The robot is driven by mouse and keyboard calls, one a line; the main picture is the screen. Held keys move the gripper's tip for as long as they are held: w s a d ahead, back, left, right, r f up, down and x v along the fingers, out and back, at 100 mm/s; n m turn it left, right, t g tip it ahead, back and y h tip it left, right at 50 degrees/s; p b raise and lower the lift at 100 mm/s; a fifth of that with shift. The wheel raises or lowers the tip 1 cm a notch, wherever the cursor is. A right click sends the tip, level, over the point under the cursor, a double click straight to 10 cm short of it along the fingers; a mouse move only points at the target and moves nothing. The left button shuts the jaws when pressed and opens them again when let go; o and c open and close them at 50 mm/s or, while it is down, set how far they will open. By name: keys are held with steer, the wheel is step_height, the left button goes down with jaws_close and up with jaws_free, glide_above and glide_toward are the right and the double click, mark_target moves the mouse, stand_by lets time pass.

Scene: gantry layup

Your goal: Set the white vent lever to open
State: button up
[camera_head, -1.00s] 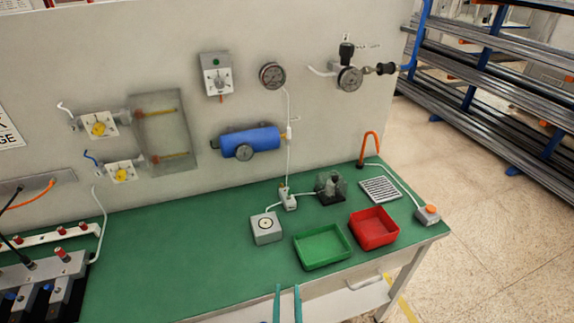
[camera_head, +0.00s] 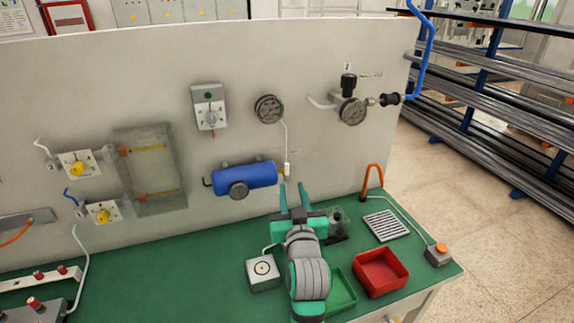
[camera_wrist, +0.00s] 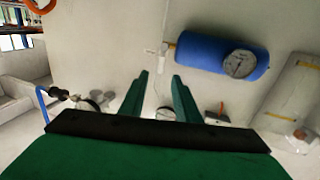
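A small white valve (camera_head: 288,171) sits on the thin tube beside the right end of the blue tank (camera_head: 247,175), on the grey panel. It also shows in the wrist view (camera_wrist: 163,49), with a thin white lever (camera_wrist: 150,51) sticking out sideways. The lever is too small to tell its exact setting. My gripper (camera_head: 294,188) is open and empty, its two teal fingers pointing at the panel just below the valve in the head view. In the wrist view my gripper (camera_wrist: 161,76) has its fingertips apart, with the valve beyond them and not between them.
A round gauge (camera_head: 269,109) hangs above the valve and a regulator (camera_head: 351,109) is to its right. On the green bench stand a grey box (camera_head: 263,283), a green tray (camera_head: 342,304), a red tray (camera_head: 381,272) and an orange hook (camera_head: 373,172). The panel around the valve is mostly clear.

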mark_target(287, 168)
steer(key=w, duration=0.3)
steer(key=w+a, duration=0.1)
steer(key=w, duration=0.6)
steer(key=shift+a+r, duration=0.15)
steer(key=shift+r, duration=0.15)
steer(key=shift+w, duration=0.55)
jaws_close()
